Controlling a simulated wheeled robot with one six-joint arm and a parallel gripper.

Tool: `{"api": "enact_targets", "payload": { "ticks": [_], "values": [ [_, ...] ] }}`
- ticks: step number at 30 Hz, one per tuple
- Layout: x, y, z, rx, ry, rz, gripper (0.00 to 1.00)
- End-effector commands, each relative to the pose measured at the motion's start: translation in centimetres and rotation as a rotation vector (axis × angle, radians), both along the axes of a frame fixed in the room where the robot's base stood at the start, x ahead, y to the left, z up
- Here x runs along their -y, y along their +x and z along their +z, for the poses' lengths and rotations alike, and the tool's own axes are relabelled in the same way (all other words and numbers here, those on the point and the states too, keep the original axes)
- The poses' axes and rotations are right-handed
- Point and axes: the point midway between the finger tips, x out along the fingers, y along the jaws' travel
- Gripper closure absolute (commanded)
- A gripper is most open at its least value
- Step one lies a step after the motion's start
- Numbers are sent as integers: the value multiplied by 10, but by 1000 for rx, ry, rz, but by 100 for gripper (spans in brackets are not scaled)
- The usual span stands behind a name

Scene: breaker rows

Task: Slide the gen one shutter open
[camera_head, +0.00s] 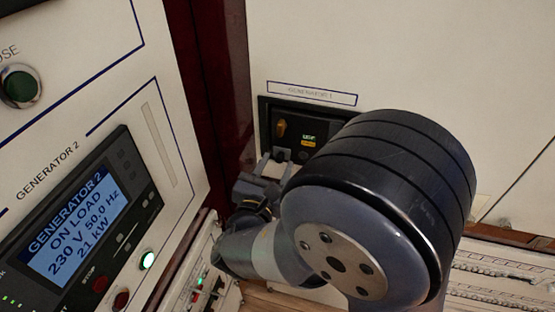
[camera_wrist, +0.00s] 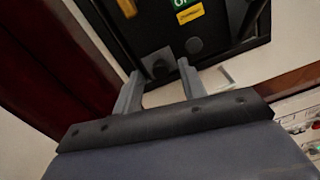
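The generator 1 breaker unit (camera_head: 318,118) is a black recessed panel under a "GENERATOR 1" label (camera_head: 312,93), partly hidden behind my arm. It shows an orange handle (camera_head: 281,131) and small green and yellow indicators (camera_head: 308,140). In the wrist view the black panel (camera_wrist: 215,47) fills the top, with a small dark grey knob (camera_wrist: 157,65) near its lower corner. This may be the shutter's tab; I cannot tell the shutter's position. My gripper (camera_wrist: 160,69) is open, its two fingers on either side of the knob. Contact is unclear. My gripper also shows below the unit in the head view (camera_head: 272,160).
A generator 2 panel (camera_head: 75,225) with a lit screen, buttons and a green lamp stands at the left. A dark red post (camera_head: 215,90) separates the two panels. Lower boards with small switches (camera_head: 208,285) lie below. Plain cream panel is clear above the label.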

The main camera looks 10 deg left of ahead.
Motion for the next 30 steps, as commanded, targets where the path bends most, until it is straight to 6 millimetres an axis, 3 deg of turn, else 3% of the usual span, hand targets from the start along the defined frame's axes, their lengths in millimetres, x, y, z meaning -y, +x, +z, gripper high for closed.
{"api": "enact_targets", "payload": {
  "ticks": [5, 14, 30],
  "values": [
    [2, 12, 0, -1, 0, -1, 61],
    [1, 14, 0, -1, 0, 1, 61],
    [2, 13, 0, -1, 0, 0, 100]
  ]
}}
